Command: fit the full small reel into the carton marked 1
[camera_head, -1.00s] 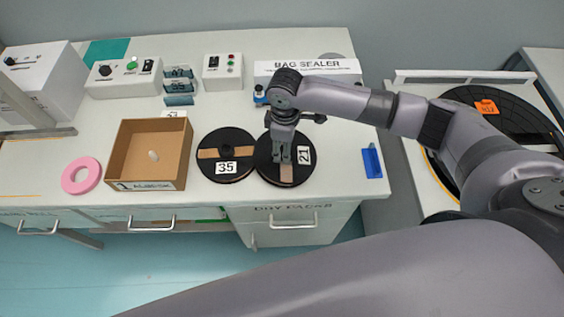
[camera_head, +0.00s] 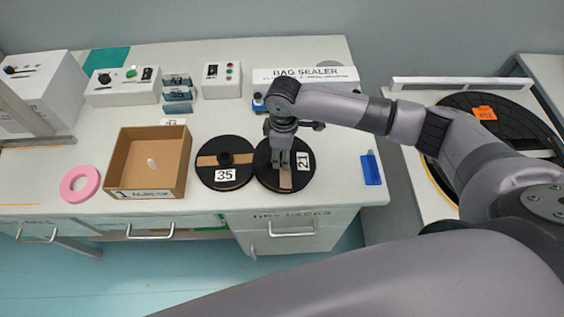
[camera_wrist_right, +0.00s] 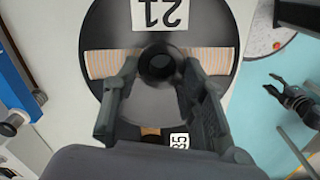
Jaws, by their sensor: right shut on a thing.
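A black reel marked 21 (camera_head: 302,179) lies flat on the bench, with a tan band across it. My right gripper (camera_head: 281,166) is over its middle, pointing down, shut on its hub; the wrist view shows the fingers on both sides of the dark hub (camera_wrist_right: 160,64). A similar black reel marked 35 (camera_head: 212,178) lies just left of it. The open brown carton marked 1 (camera_head: 178,184) stands further left, with a small white piece (camera_head: 152,163) inside. My left gripper (camera_wrist_right: 272,84) shows small at the right of the wrist view, its fingers apart and empty.
A pink ring (camera_head: 68,193) lies left of the carton. Control boxes, blue-grey holders (camera_head: 178,95) and the bag sealer (camera_head: 310,75) line the back. A blue item (camera_head: 371,170) lies near the right edge. A large black reel (camera_head: 450,108) is on the right-hand station.

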